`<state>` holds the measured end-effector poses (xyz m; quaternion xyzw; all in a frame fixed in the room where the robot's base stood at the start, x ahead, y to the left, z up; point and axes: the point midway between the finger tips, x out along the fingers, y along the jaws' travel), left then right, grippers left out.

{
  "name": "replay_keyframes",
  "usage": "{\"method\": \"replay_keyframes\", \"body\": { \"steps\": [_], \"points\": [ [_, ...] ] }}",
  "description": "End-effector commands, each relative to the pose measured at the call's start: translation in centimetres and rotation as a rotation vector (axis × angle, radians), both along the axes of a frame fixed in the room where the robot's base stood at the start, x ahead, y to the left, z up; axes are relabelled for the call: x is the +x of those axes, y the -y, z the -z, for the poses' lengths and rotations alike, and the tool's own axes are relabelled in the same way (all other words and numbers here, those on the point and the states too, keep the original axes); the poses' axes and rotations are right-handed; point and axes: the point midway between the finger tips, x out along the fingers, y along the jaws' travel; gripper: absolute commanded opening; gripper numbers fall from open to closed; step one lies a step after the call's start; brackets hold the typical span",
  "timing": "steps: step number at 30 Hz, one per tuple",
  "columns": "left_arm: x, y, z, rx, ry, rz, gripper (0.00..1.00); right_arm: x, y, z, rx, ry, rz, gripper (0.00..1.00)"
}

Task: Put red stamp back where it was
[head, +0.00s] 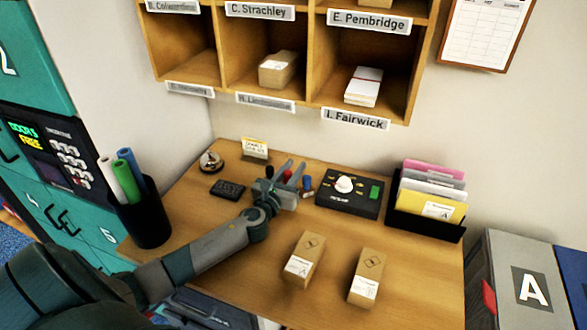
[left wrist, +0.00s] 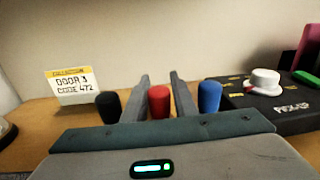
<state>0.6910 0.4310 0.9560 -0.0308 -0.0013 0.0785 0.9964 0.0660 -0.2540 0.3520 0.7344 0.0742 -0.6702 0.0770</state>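The red stamp (head: 287,176) stands upright on the desk near the back wall. In the left wrist view the red stamp (left wrist: 159,102) is between a black stamp (left wrist: 108,106) and a blue stamp (left wrist: 209,97), evenly spaced in a row. My left gripper (head: 293,167) reaches in low from the front left, its fingers on either side of the red stamp. The fingers (left wrist: 159,90) look open, with a thin gap beside the stamp. The stamps' lower parts are hidden behind my gripper body. My right gripper is not in view.
A black device with a white knob (head: 345,184) stands right of the stamps. A card (head: 254,148), a bell (head: 211,161) and a dark pad (head: 228,189) are left. Two cartons (head: 304,259) lie in front.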

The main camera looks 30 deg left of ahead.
Motion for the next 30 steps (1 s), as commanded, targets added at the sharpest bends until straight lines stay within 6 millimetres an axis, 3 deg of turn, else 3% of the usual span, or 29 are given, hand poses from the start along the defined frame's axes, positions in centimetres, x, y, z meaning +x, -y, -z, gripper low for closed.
{"method": "replay_keyframes", "body": {
  "steps": [17,30],
  "points": [
    [-0.6,0.1,-0.2,0.0,0.0,0.0,0.39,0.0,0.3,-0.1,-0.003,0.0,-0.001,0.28],
    [-7.1,1.2,0.0,0.001,-0.002,0.002,0.39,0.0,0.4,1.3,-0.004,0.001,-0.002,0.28]
  ]
}}
